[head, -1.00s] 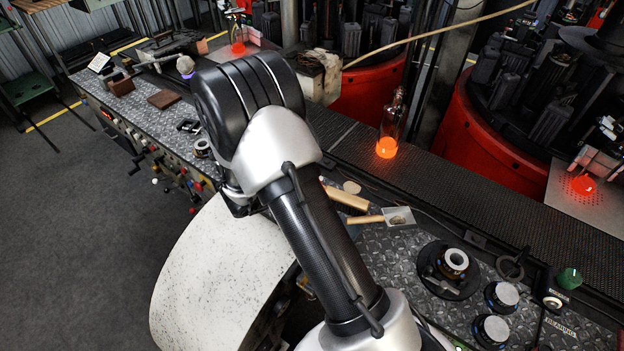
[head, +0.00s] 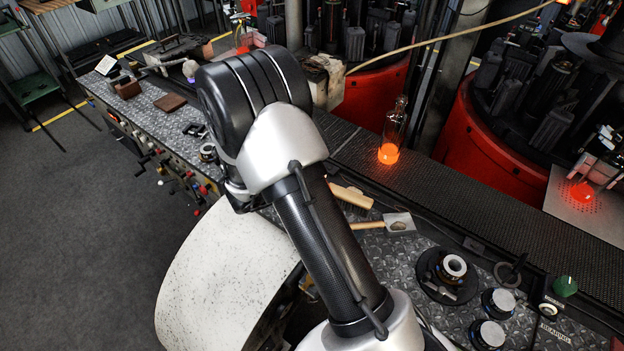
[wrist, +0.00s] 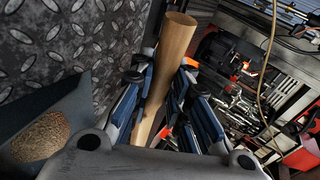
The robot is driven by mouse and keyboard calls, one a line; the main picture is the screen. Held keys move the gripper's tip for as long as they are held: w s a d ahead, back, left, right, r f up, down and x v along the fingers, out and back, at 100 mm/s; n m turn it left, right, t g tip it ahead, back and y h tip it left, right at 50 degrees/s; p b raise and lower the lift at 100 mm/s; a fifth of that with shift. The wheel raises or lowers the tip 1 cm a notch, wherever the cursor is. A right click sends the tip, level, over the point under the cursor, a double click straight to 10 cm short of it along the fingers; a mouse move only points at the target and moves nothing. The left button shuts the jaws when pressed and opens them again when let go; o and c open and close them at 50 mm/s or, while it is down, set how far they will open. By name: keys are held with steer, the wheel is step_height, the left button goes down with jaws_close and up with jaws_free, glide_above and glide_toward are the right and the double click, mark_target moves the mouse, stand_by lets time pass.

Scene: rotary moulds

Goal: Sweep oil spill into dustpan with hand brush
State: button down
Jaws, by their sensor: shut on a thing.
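In the wrist view my gripper (wrist: 165,64) is shut on a round wooden handle (wrist: 178,35), which I take to be the hand brush's. In the head view my forearm hides the gripper. The pale wooden brush head (head: 352,197) shows just right of my forearm, low over the bench; whether it touches the surface I cannot tell. The dustpan (head: 407,217) lies right of the brush, its wooden handle pointing left. A dark brown patch is in it. In the wrist view a grey pan (wrist: 78,102) with a rough brown mass (wrist: 40,135) is at lower left.
A glowing orange bottle (head: 389,153) stands on the dark conveyor ledge behind. Round knobs and a ring fitting (head: 453,267) are right of the dustpan. A white speckled curved panel (head: 215,285) is at the front. Red rotary machines stand behind.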

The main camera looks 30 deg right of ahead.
step_height(320, 180, up, 5)
steer(key=p, duration=0.4)
stand_by(0.8)
steer(key=shift+w+a+r, duration=0.15)
steer(key=shift+w+r, duration=0.05)
steer(key=a+r+n+t+y+b, duration=0.2)
steer(key=a+r+n, duration=0.3)
steer(key=a, duration=0.3)
steer(key=s+a+r+n+t+y+b, duration=0.1)
steer(key=a+r+n+t+y, duration=0.4)
steer(key=a, duration=0.3)
steer(key=shift+s+a+r+n+t+y+b, duration=0.2)
steer(key=shift+a+r+n+t+y+b, duration=0.15)
steer(key=shift+r+n, duration=0.4)
